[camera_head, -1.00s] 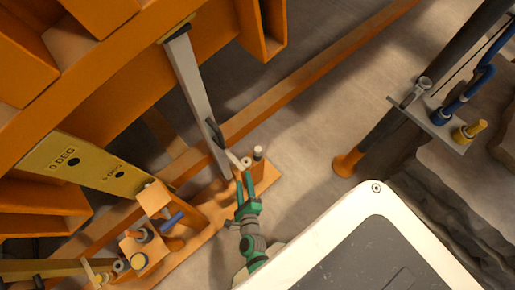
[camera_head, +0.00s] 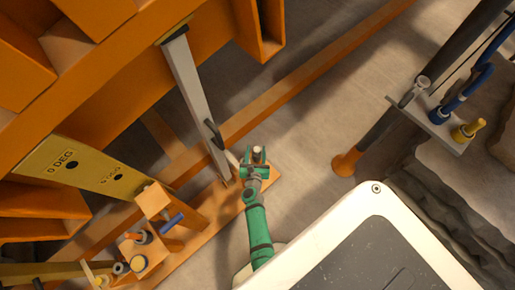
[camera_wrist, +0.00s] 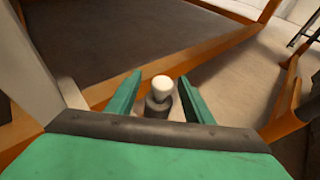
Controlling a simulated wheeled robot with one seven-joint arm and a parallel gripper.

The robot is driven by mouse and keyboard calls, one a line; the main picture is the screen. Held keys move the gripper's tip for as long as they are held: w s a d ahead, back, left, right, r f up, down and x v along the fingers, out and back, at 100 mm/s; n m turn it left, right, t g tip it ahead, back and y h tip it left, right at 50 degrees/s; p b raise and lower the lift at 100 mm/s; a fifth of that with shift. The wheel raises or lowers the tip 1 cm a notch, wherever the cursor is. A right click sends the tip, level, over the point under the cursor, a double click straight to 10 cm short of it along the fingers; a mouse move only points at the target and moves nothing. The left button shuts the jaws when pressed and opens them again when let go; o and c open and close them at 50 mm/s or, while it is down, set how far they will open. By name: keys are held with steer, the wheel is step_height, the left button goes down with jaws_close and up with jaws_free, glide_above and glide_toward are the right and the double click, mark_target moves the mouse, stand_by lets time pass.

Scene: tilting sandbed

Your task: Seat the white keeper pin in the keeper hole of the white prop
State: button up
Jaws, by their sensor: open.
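The white keeper pin (camera_head: 257,149) stands upright near the right end of the orange base, to the right of the white prop's foot. In the wrist view its white head (camera_wrist: 162,86) rises from a grey collar. My gripper (camera_head: 256,158) is open, with one green finger on each side of the pin; in the wrist view (camera_wrist: 160,82) there are gaps on both sides. The white prop (camera_head: 190,85) slants from the orange frame to the base, and its edge shows in the wrist view (camera_wrist: 33,60). I cannot make out its keeper hole.
A yellow plate (camera_head: 75,163) marked in degrees hangs at the left. Below it, a bracket with a blue handle (camera_head: 172,222) stands on the base (camera_head: 215,205). An orange rail (camera_head: 300,85) runs behind. A grey tool shelf (camera_head: 430,122) is at right.

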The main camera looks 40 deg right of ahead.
steer(key=shift+x, duration=2.6)
steer(key=shift+s+d+f, duration=0.1)
steer(key=shift+s+d, duration=0.05)
steer(key=c, duration=1.1)
steer(key=shift+r, duration=0.25)
steer(key=shift+c, duration=0.2)
